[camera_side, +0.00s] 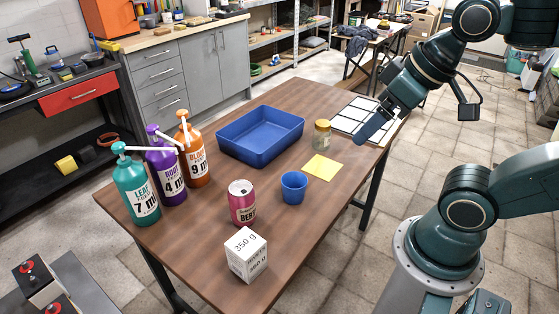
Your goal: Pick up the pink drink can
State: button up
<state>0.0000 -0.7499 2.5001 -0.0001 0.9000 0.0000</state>
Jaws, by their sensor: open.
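The pink drink can (242,203) stands upright on the wooden table, left of the blue cup and behind the white box. Its label partly reads "BERR". My gripper (362,138) is up at the right, over the table's far right end near the white grid sheet. It is well apart from the can and holds nothing that I can see. It is open, though its finger gap is hard to make out from this side.
A blue cup (293,188), a yellow square (322,167) and a small jar (322,134) are between the can and my gripper. A white 350 g box (246,254) is in front of the can. Several pump bottles (163,165) stand left; a blue tray (261,152) is behind.

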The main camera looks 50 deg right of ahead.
jog(key=m+g+y, duration=0.3)
jog(key=m+y, duration=0.1)
jog(key=m, duration=2.2)
send_over(244, 187)
jog(key=s+d, duration=0.2)
jog(key=d, duration=0.1)
notch_tip(244, 187, down, 14)
jog(key=shift+s+a, duration=0.1)
jog(key=shift+f, duration=0.1)
jog(key=shift+x, duration=4.2)
jog(key=shift+f, duration=0.1)
